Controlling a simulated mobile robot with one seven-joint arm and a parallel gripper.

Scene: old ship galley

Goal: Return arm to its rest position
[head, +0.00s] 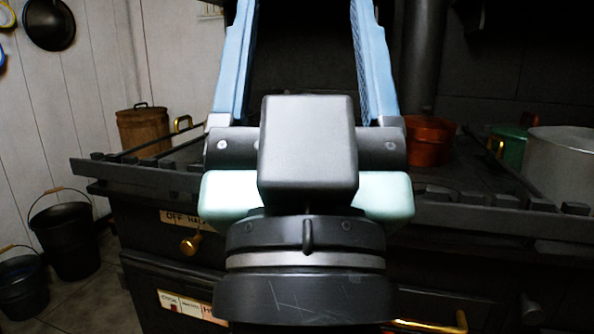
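My gripper (306,30) fills the middle of the head view, with the dark wrist housing (308,150) nearest the camera. Its two light-blue fingers reach up and away from me, wide apart. The tips run past the top edge of the picture. The gripper looks open, and nothing shows between the visible parts of the fingers. It is in front of the dark stove (480,217) and hides the stove's middle. The rest of my arm is mostly out of sight.
On the stove are a brown pot (143,130) at left, a copper pot (429,142), a green pot (511,150) and a large grey pot (562,165) at right. Black buckets (66,240) stand on the floor at left. A dark pan (49,24) hangs on the wall.

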